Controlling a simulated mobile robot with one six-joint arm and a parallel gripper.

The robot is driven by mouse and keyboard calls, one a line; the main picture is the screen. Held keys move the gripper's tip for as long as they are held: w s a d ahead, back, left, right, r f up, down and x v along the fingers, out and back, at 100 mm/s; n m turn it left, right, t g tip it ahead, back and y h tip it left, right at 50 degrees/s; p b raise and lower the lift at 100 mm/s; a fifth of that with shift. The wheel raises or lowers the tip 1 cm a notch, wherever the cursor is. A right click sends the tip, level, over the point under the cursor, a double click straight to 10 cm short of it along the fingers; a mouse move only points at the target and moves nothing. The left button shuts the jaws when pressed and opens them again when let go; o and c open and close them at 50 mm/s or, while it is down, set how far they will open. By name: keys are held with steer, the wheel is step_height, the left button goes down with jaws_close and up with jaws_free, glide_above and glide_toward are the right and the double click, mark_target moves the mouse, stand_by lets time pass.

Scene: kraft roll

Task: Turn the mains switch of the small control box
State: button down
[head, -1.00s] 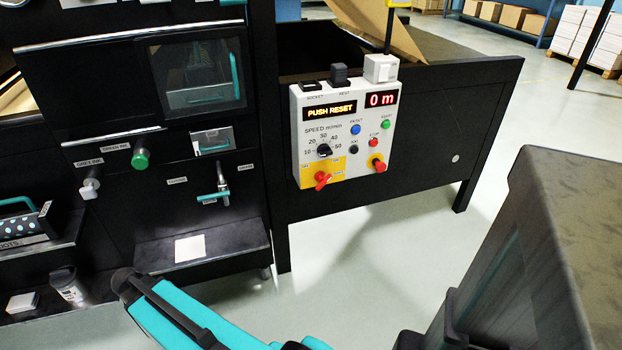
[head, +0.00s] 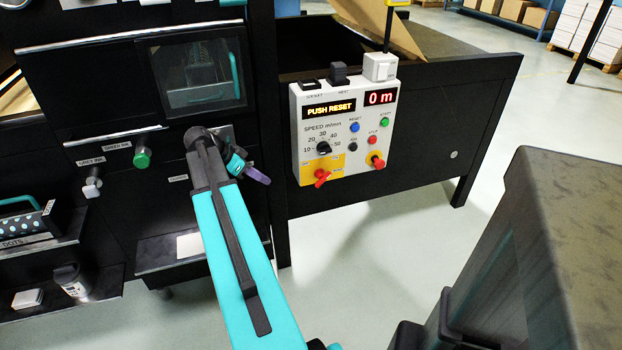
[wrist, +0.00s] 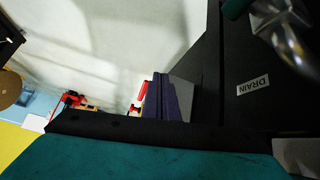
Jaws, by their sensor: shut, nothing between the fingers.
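The white control box (head: 342,128) hangs on the black frame, right of centre in the head view. Its displays read "PUSH RESET" and "0 m". A red rotary switch (head: 322,178), its handle tilted, sits on a yellow plate at the box's lower left; I take it for the mains switch, but its labels are too small to read. My gripper (head: 258,175), with purple fingers, is left of the box at about the switch's height in the picture, apart from it. Its shut fingers (wrist: 166,98) show in the wrist view, empty. A red part (wrist: 139,96) beside them there is unclear.
The black machine with a green knob (head: 141,158) stands left, behind my arm. Open floor lies below the box.

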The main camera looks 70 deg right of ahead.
mark_target(318, 184)
steer(key=s+d+r+m+g, duration=0.1)
steer(key=s+d+r+m, duration=0.2)
steer(key=s+d+r, duration=0.1)
steer(key=shift+s+r, duration=0.4)
steer(key=shift+s, duration=0.25)
steer(key=shift+d+f, duration=0.1)
steer(key=shift+d, duration=0.05)
steer(key=x, duration=1.3)
steer(key=shift+s+d+f, duration=0.1)
steer(key=shift+s, duration=0.05)
steer(key=shift+s+d+f, duration=0.15)
steer(key=shift+d, duration=0.2)
steer(key=shift+s+a, duration=0.1)
steer(key=shift+a, duration=0.05)
steer(key=shift+s+f+g+b, duration=0.1)
steer(key=shift+f+g+b, duration=0.1)
steer(key=shift+g+b, duration=0.15)
